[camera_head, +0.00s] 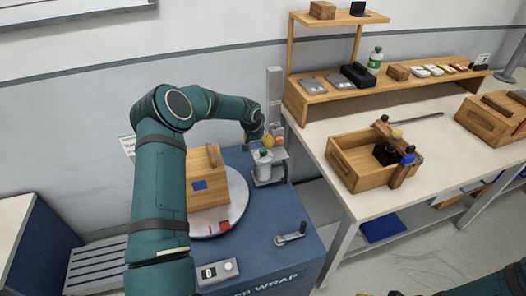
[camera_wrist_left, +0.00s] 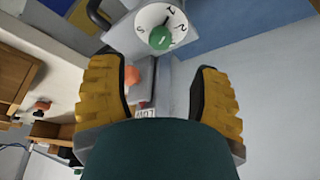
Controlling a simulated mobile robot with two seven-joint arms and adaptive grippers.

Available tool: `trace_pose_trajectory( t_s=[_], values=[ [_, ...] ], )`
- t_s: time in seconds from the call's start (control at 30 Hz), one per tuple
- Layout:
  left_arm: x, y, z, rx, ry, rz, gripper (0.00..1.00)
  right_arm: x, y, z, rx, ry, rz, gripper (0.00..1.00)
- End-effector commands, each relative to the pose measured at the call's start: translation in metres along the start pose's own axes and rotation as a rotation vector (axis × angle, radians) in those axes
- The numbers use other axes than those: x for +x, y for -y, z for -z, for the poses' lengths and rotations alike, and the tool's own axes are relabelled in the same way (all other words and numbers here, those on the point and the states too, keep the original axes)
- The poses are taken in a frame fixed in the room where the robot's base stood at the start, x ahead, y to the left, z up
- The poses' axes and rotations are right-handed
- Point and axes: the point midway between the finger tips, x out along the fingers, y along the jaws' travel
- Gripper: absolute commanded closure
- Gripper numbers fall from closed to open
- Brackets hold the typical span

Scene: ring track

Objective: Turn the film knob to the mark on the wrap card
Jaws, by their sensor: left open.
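The film knob (camera_head: 264,154) has a green centre on a white round dial, on a grey bracket beside the turntable. In the left wrist view the green knob (camera_wrist_left: 160,38) sits on the dial (camera_wrist_left: 147,20) with dark markings, beyond my fingertips. My left gripper (camera_head: 264,140) is open, just above and behind the knob; its yellow-padded fingers (camera_wrist_left: 160,92) stand wide apart with nothing held. A small white card (camera_head: 128,145) on the wall is partly behind my left arm; its writing is unreadable. I cannot tell whether it is the wrap card.
A wooden crate (camera_head: 202,204) with a blue patch stands on the round turntable (camera_head: 236,194) of the blue wrap machine (camera_head: 296,215). A grey post (camera_head: 273,95) rises behind the knob. A crank (camera_head: 291,234) is at the front right. The pale table (camera_head: 340,194) stands right.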

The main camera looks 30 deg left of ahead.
Motion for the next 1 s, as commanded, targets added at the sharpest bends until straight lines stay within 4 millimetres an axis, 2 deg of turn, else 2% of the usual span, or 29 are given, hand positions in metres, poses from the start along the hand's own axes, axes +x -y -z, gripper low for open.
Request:
trace_pose_trajectory(
  t_s=[0.03,0.2,0.4,0.6,0.9,0.97,1.0],
  values=[
    [0.013,-0.001,-0.001,-0.001,0.002,-0.002,0.37,0.001,0.000,-0.001,-0.001,0.001,0.000,0.53],
    [0.045,-0.001,0.000,-0.001,0.000,-0.002,0.37,0.003,-0.001,-0.002,-0.002,0.003,0.001,0.53],
    [0.072,-0.001,-0.001,-0.001,0.001,-0.002,0.37,0.005,-0.002,-0.003,-0.003,0.006,0.001,0.53],
    [0.083,0.000,0.000,0.000,-0.001,-0.001,0.37,0.006,-0.002,-0.003,-0.003,0.007,0.001,0.53],
    [0.084,0.000,0.000,0.000,-0.001,0.000,0.35,0.006,-0.002,-0.003,-0.003,0.007,0.001,0.53],
    [0.084,0.000,0.000,0.000,-0.001,0.000,0.56,0.006,-0.002,-0.003,-0.003,0.007,0.001,0.53],
    [0.084,0.000,0.000,0.000,-0.001,0.000,0.70,0.006,-0.002,-0.003,-0.003,0.007,0.001,0.53]
  ],
)
